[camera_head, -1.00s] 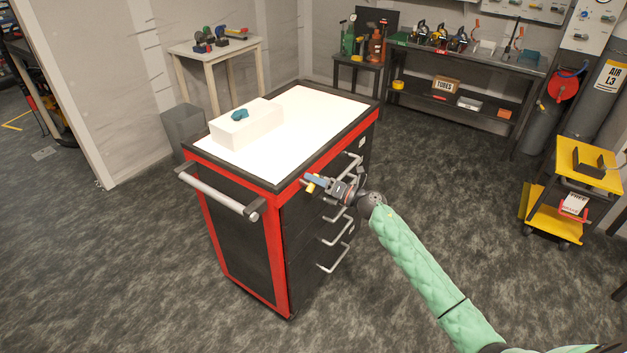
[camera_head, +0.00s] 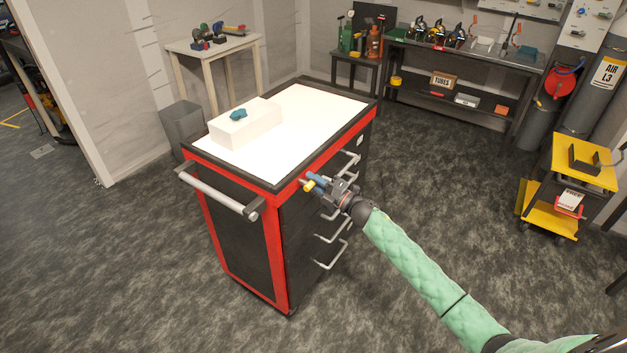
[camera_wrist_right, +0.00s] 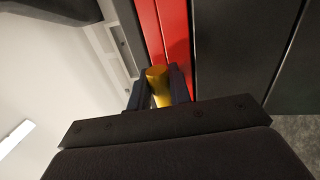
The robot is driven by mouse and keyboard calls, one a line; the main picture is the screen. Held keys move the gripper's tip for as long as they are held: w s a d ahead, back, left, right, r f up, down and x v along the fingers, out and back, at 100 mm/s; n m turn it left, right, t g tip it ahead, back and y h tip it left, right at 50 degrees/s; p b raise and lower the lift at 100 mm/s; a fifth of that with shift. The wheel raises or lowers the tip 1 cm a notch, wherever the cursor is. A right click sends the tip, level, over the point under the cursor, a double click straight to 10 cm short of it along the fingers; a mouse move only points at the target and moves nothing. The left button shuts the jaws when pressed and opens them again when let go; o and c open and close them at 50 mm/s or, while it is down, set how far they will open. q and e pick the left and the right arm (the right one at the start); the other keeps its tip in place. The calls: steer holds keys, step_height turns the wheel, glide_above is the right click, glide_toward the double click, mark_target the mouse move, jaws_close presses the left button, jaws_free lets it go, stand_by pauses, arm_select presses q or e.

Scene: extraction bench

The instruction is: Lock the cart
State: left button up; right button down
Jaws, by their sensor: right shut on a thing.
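The cart (camera_head: 276,245) is a black drawer cabinet with a red frame and a white top, standing upright in the middle of the head view. My right gripper (camera_head: 318,184) is at its upper front corner, beside the red rim on the drawer side. It is shut on a small yellow cylindrical piece (camera_head: 309,186), which also shows between the fingers in the right wrist view (camera_wrist_right: 157,84). A small blue piece (camera_head: 317,177) shows right by the fingers. The red rim (camera_wrist_right: 174,40) is close behind the yellow piece. Whether the piece touches the cart I cannot tell. My left gripper is out of view.
A white box (camera_head: 246,124) with a teal object (camera_head: 238,115) lies on the cart top. A push bar (camera_head: 218,192) sticks out at the cart's left end, and drawer handles (camera_head: 333,253) stick out below my gripper. A yellow trolley (camera_head: 552,220) stands far right. Floor between is clear.

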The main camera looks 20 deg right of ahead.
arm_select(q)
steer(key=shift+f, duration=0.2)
arm_select(e)
steer(key=shift+w+d, duration=0.1)
steer(key=c, duration=1.3)
jaws_free()
steer(key=shift+c, duration=0.2)
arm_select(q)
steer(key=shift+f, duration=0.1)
arm_select(e)
steer(key=shift+f, duration=0.1)
